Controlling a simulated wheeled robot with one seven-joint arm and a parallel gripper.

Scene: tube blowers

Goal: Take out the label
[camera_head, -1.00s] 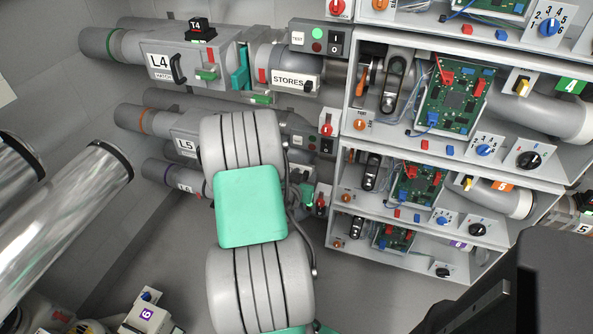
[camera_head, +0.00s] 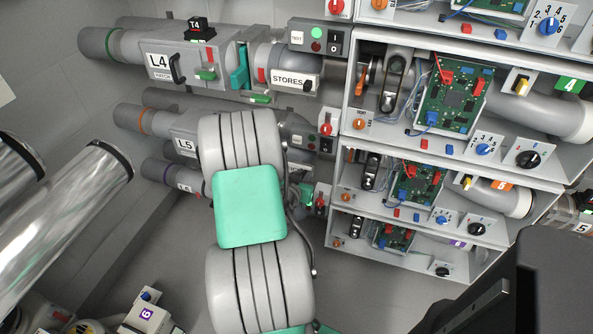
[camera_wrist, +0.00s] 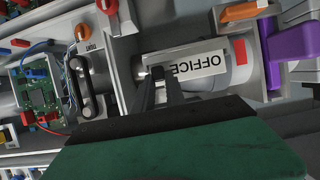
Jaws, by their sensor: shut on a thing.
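A white label reading OFFICE (camera_wrist: 196,65) shows upside down in the wrist view, against a grey pipe (camera_wrist: 240,52). My gripper (camera_wrist: 159,76) is at the label's left end, its dark fingers closed there. The fingers hide that end of the label, so the exact grip is unclear. Another white label, reading STORES (camera_head: 290,81), sits on the upper pipe beside the L4 unit (camera_head: 182,62).
In the wrist view, an orange lever (camera_wrist: 243,11) and a purple part (camera_wrist: 293,50) lie close right of the label. A green circuit board (camera_wrist: 36,88) and a black handle (camera_wrist: 83,86) are to the left. Shelves with boards and knobs (camera_head: 528,159) fill the head view's right side.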

